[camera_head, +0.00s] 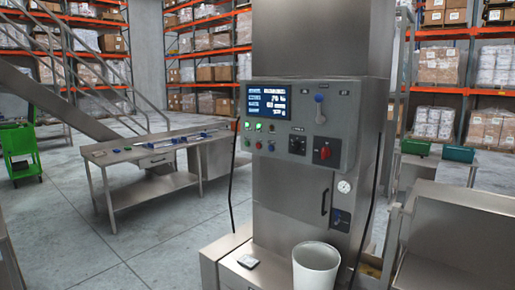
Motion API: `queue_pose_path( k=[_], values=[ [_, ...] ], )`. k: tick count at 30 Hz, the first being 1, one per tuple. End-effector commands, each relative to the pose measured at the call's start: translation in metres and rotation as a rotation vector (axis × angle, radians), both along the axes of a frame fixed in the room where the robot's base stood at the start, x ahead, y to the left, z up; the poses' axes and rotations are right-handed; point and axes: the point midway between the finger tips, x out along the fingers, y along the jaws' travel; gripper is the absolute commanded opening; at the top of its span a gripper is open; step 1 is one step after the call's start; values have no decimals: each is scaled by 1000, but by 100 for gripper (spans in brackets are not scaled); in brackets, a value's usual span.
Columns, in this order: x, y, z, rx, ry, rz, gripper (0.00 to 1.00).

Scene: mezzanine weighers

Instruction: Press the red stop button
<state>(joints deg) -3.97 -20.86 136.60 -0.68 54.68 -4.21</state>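A grey control panel (297,128) is mounted on the front of a tall steel column in the middle of the view. A red knob or switch (325,153) on a dark plate sits at its lower right. Small round buttons or lamps, some green (258,127), sit below the lit blue screen (267,102). The lower ones are too small to tell their colours surely, so I cannot tell for certain which part is the stop button. My gripper is not in view.
A blue-handled lever (319,110) is at the panel's upper right. Below stand a white bucket (316,268) and a steel ledge. A steel workbench (130,153) is at left, a green cart (20,150) beyond it. Steel equipment (440,235) fills the right. Grey floor is open at left.

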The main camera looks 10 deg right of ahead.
Motion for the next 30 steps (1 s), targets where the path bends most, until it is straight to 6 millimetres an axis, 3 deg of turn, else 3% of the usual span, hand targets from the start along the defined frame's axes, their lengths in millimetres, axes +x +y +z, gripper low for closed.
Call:
queue_pose_path(
  k=[30],
  values=[
    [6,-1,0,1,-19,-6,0]
  ],
)
